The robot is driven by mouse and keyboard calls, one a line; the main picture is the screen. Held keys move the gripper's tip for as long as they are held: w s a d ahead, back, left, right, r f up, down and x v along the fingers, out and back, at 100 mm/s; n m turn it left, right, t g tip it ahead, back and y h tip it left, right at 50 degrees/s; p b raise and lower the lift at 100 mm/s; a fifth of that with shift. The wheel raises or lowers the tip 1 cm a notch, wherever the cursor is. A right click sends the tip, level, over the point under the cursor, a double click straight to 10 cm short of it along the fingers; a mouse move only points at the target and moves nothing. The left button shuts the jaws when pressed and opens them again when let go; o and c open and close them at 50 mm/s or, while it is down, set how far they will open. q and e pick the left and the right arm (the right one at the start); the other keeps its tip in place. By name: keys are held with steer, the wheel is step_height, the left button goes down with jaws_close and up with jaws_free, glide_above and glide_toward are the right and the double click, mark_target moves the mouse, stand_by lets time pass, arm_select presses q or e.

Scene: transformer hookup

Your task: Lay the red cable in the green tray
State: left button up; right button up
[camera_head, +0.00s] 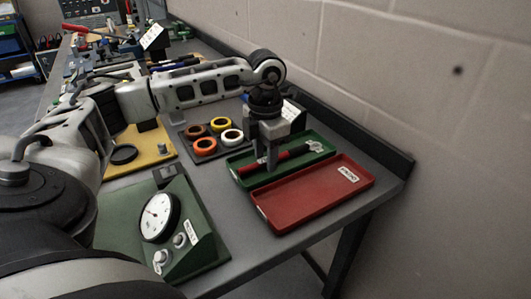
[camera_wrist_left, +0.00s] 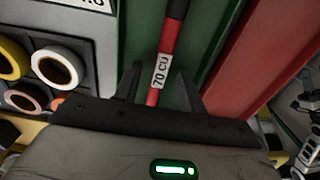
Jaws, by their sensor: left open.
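The red cable (camera_head: 287,158) lies in the green tray (camera_head: 318,141), lengthwise, with a metal lug at its far right end. In the left wrist view the red cable (camera_wrist_left: 167,48) carries a white label reading "70 CU", and the green tray's floor (camera_wrist_left: 206,45) shows beside it. My left gripper (camera_head: 270,166) points down over the near left part of the tray. In the wrist view its two fingers (camera_wrist_left: 156,88) are apart, one on each side of the cable, with gaps showing. My right gripper is not in view.
An empty red tray (camera_head: 310,195) lies alongside the green tray near the table's edge. A dark board with several tape rolls (camera_head: 206,147) is to the left. A green panel with a gauge (camera_head: 160,217) stands nearer. A wall runs behind the table.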

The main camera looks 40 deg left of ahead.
arm_select(q)
steer(key=shift+r+p, duration=2.5)
steer(key=shift+r, duration=0.95)
